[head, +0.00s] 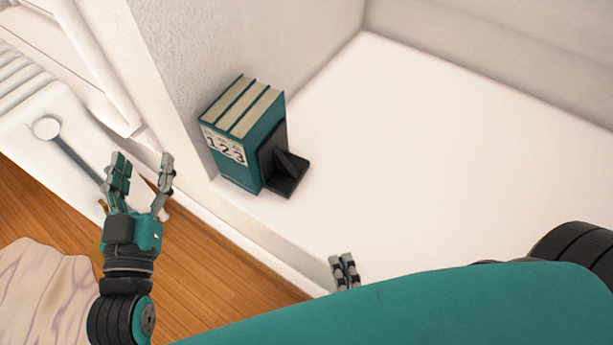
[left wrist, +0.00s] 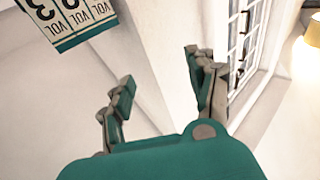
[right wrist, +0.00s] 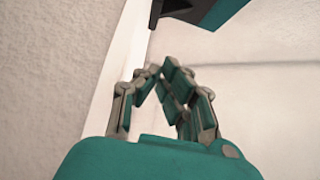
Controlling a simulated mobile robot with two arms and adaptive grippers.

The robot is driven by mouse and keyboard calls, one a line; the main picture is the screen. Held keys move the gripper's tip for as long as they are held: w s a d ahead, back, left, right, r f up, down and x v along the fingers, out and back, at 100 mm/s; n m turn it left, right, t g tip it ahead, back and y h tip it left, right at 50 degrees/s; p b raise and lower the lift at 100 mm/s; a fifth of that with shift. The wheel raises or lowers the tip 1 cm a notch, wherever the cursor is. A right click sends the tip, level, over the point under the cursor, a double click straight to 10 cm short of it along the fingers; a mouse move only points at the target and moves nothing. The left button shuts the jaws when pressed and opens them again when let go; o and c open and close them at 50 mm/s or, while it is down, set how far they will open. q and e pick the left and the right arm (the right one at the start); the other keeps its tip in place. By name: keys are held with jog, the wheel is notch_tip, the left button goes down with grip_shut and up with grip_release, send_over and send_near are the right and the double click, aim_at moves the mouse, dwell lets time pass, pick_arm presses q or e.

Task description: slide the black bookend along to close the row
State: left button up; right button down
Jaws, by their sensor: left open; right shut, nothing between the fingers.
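The black bookend (head: 287,172) stands on the white shelf against the right side of a row of teal books (head: 232,150). It looks to be touching the last book. The books are labelled 1, 2, 3 and stand upright against the wall at left. Their lower spines show in the left wrist view (left wrist: 70,22). The dark bookend (right wrist: 172,8) shows at the top of the right wrist view. My left gripper (head: 143,172) is open and empty, left of the books and off the shelf. My right gripper (head: 344,262) is shut and empty near the shelf's front edge, apart from the bookend.
The white shelf surface (head: 420,150) is clear to the right of the bookend. A textured wall (head: 190,70) bounds it at left. A radiator (head: 30,110) and wooden floor (head: 200,260) lie below left. My own teal arm covers the lower right.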

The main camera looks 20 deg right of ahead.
jog(key=b, duration=0.2)
send_near(306, 187)
jog(key=w+d+r, duration=0.1)
jog(key=w, duration=0.1)
jog(key=w+d+r, duration=0.1)
jog(key=w, duration=0.1)
jog(key=w+d+r, duration=0.1)
jog(key=w, duration=0.1)
jog(key=shift+w+d+r, duration=0.25)
jog(key=shift+w+r, duration=0.1)
jog(key=shift+w, duration=0.05)
jog(key=w+a, duration=0.2)
jog(key=shift+w+b, duration=0.3)
jog(key=shift+b, duration=0.1)
jog(key=shift+w+a, duration=0.2)
jog(key=shift+w, duration=0.1)
pick_arm(q)
jog(key=s+r+t+h, duration=0.3)
jog(key=s+r+t, duration=0.2)
jog(key=r+t, duration=0.3)
notch_tip(306, 187, up, 3)
jog(key=shift+s+f, duration=0.2)
jog(key=shift+s, duration=0.15)
